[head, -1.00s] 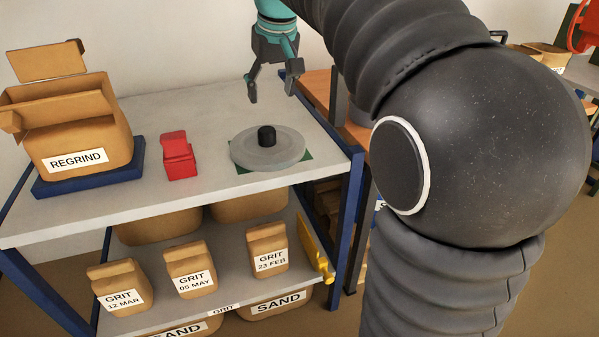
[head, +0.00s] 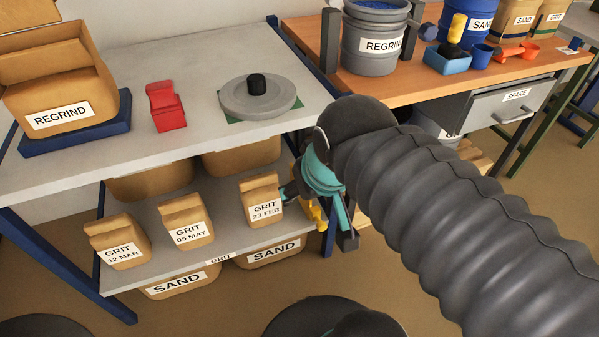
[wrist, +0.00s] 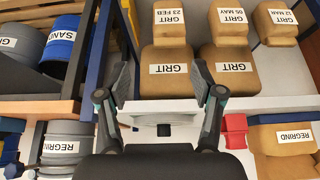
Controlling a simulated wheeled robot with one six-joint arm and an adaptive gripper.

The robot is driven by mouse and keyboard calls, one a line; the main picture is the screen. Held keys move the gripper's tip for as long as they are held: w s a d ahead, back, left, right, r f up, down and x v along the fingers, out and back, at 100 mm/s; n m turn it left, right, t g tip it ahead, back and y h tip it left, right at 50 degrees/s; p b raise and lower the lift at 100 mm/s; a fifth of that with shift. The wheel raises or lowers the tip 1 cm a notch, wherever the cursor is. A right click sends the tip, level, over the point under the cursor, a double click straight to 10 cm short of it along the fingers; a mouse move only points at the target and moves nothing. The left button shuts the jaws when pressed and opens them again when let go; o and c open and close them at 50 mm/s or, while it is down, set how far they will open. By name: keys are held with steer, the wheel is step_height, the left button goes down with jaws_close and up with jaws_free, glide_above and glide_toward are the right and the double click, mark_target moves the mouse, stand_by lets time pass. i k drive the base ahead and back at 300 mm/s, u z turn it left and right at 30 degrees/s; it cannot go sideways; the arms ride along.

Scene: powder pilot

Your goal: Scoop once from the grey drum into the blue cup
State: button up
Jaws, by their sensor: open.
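The grey drum (head: 372,62), labelled REGRIND, stands open on the wooden bench with blue grains inside. My gripper (wrist: 160,82) is open and empty in the wrist view. In the head view its teal body (head: 322,178) is low at the right end of the grey shelf unit, apart from drum and cup; its fingers are partly hidden there.
A grey lid (head: 258,99) with a black knob lies on the grey table (head: 200,85), beside a red object (head: 165,107) and a REGRIND box (head: 65,100). GRIT bags (head: 262,200) stand on the shelf below. A blue SAND drum (head: 464,28) stands behind the cup.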

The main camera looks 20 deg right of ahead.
mark_target(527, 51)
steer(key=z, duration=1.9)
